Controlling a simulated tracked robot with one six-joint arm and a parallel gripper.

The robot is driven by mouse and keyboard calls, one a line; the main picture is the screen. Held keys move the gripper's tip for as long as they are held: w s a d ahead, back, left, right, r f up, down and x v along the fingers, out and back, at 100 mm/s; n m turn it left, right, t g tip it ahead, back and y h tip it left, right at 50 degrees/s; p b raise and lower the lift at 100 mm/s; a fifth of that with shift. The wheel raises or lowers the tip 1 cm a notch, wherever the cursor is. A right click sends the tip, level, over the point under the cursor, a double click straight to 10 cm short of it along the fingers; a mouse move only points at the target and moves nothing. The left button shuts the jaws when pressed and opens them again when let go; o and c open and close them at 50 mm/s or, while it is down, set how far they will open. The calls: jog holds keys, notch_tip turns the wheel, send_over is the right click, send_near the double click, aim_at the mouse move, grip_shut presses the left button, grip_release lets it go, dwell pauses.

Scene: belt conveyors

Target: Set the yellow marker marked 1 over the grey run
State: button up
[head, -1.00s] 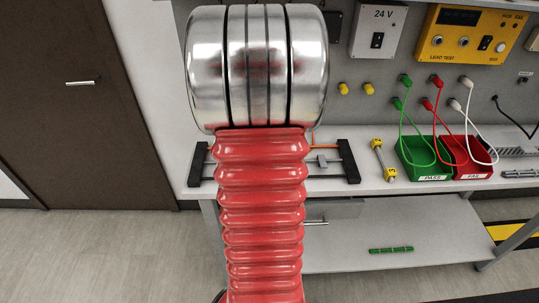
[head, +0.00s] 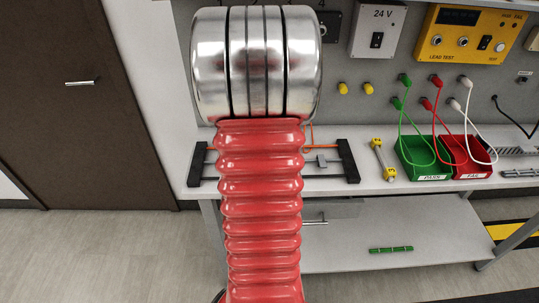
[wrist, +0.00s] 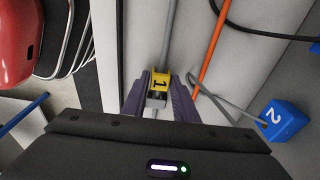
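The yellow marker marked 1 (wrist: 161,80) shows in the wrist view between the two dark purple fingers of my gripper (wrist: 160,88), which close on its sides. The grey run (wrist: 168,38) reaches from the top edge of the wrist view down to the marker and lines up with it. I cannot tell whether the marker is around the run or just above it. In the head view my arm hides the gripper and the marker.
In the wrist view an orange run (wrist: 211,50) lies right of the grey one, with a blue block marked 2 (wrist: 283,120) farther right. In the head view, a yellow-ended piece (head: 382,160), a green bin (head: 425,172) and a red bin (head: 470,170) stand on the bench.

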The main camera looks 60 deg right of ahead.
jog(key=o, duration=0.3)
jog(key=shift+r, duration=0.15)
notch_tip(320, 180, up, 12)
jog(key=w, duration=0.1)
jog(key=shift+w+a, duration=0.15)
jog(key=shift+a, duration=0.2)
dwell(0.8)
